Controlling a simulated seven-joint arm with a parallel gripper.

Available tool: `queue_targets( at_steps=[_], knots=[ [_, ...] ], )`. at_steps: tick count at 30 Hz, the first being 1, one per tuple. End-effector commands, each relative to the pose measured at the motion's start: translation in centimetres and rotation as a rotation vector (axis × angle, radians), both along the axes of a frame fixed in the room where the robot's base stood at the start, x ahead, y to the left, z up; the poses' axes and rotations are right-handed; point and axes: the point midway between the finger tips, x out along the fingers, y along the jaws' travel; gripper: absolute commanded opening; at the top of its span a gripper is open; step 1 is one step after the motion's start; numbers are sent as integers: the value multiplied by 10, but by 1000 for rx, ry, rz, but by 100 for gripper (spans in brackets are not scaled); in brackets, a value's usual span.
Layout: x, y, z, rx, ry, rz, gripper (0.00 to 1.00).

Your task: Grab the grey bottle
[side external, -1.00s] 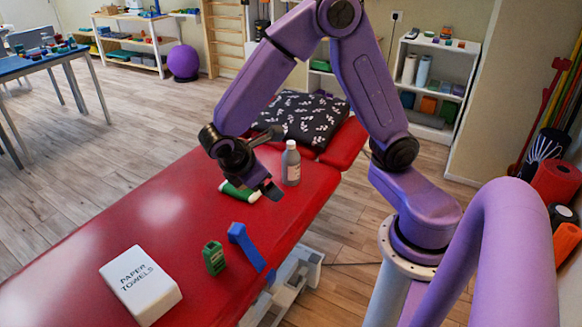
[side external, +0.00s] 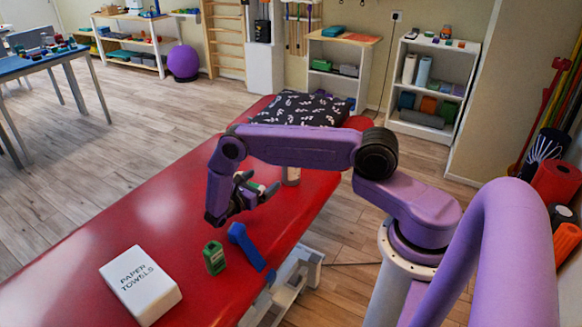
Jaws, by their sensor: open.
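The grey bottle (side external: 291,176) stands upright on the red treatment table (side external: 150,225). My purple forearm hides its upper part, so only the lower body and label show. My gripper (side external: 258,186) is open, low over the table and just left of the bottle, with its fingers pointing roughly towards it. A gap shows between the fingers and the bottle in this view. The green-and-white item on the table is mostly hidden behind my gripper.
A blue object (side external: 246,246), a green container (side external: 214,258) and a white paper towels box (side external: 140,286) stand nearer on the table. A black patterned pillow (side external: 305,108) lies at the far end. The table's left side is clear.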

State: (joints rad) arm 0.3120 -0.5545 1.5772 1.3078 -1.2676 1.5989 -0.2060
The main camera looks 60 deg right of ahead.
Motion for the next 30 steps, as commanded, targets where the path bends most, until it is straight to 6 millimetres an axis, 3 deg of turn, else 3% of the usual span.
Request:
queue_targets(
  at_steps=[3, 8, 24, 30],
  knots=[
    [-4, -9, -13, -36, 28, 6, 100],
    [-5, -21, -17, -48, 38, 8, 100],
    [-11, -116, -16, -47, 36, 7, 100],
    [-11, -133, -16, -46, 36, 8, 100]
  ],
)
